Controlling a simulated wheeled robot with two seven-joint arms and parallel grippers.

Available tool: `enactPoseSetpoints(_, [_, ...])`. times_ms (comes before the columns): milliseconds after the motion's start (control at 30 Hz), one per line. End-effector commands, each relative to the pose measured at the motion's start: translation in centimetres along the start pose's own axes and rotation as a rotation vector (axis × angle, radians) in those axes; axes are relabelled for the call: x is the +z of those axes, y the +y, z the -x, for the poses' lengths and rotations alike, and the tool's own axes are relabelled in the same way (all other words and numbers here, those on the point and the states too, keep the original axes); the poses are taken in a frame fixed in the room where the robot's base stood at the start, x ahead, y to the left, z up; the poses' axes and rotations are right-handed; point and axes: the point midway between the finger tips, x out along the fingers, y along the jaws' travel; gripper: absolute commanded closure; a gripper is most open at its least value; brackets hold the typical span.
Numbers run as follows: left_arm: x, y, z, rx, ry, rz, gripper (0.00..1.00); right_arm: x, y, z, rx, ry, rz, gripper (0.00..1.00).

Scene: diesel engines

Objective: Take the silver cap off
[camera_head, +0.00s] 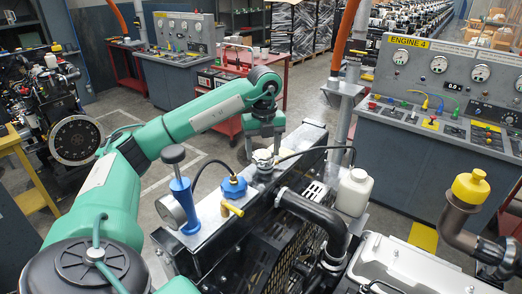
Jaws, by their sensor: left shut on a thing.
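The silver cap (263,157) sits at the top of the black radiator tank on the engine in front of me, near the middle of the head view. My left gripper (263,149) reaches over from the left on the green arm and points down at the cap. Its fingers are shut on the silver cap, one on either side. The cap appears level and at the filler opening; I cannot tell whether it has lifted at all. My right gripper is not in view.
A white bottle (353,192) and a yellow-capped pipe (470,187) are to the right. The Engine 4 control console (440,90) stands behind.

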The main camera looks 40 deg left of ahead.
Motion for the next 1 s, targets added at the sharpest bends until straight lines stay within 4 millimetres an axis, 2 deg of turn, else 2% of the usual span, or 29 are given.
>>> enactPoseSetpoints(100, [0.0, 0.0, 1.1, -0.002, -0.001, 0.0, 0.84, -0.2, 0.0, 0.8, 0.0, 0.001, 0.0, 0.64])
enactPoseSetpoints(700, [0.1, 0.0, 4.6, -0.004, -0.002, 0.001, 0.84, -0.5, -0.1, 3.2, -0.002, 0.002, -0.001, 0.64])
enactPoseSetpoints(1000, [0.0, 0.0, 4.6, -0.004, -0.001, 0.0, 0.84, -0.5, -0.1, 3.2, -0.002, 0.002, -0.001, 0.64])
